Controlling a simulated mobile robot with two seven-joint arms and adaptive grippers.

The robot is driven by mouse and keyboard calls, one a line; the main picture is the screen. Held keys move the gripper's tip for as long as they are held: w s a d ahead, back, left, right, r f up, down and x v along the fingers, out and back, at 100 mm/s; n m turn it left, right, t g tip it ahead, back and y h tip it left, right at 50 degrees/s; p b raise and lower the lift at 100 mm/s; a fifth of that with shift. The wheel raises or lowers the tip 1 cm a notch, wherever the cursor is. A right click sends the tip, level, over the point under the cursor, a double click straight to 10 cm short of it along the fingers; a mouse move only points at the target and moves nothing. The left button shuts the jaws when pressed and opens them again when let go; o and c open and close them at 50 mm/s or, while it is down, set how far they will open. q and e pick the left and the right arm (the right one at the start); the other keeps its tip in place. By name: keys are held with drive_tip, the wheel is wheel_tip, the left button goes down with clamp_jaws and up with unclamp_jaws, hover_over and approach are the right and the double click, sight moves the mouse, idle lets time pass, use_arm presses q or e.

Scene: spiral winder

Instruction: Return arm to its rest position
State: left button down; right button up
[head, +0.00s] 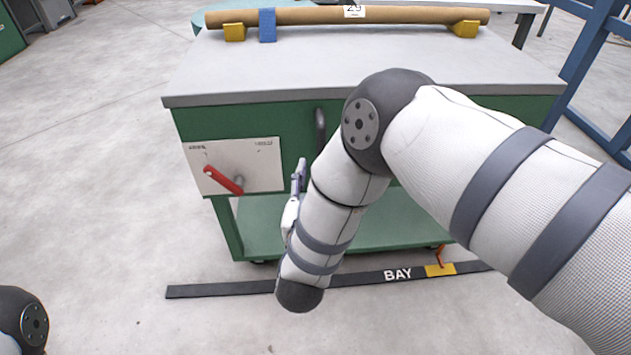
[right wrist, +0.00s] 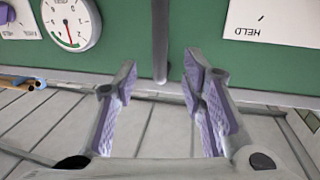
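My right arm comes in from the right, bends at a dark elbow and hangs down in front of a green cart with a grey top (head: 300,75). My right gripper (head: 299,180) is seen edge-on in front of the cart. In the right wrist view its two fingers (right wrist: 162,85) are spread apart with nothing between them. A dark upright handle (head: 320,128) is on the cart's green front, partly hidden by my arm. It also shows in the right wrist view (right wrist: 160,40), beyond the gap between the fingertips. My left gripper is out of view.
A white panel (head: 262,170) with a red lever (head: 223,180) is left of my forearm. A brown tube (head: 350,15) lies across yellow supports on the cart. A dark floor strip marked BAY (head: 210,291) runs below. A gauge (right wrist: 70,22) shows at upper left.

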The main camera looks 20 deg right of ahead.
drive_tip(key=v, duration=0.3)
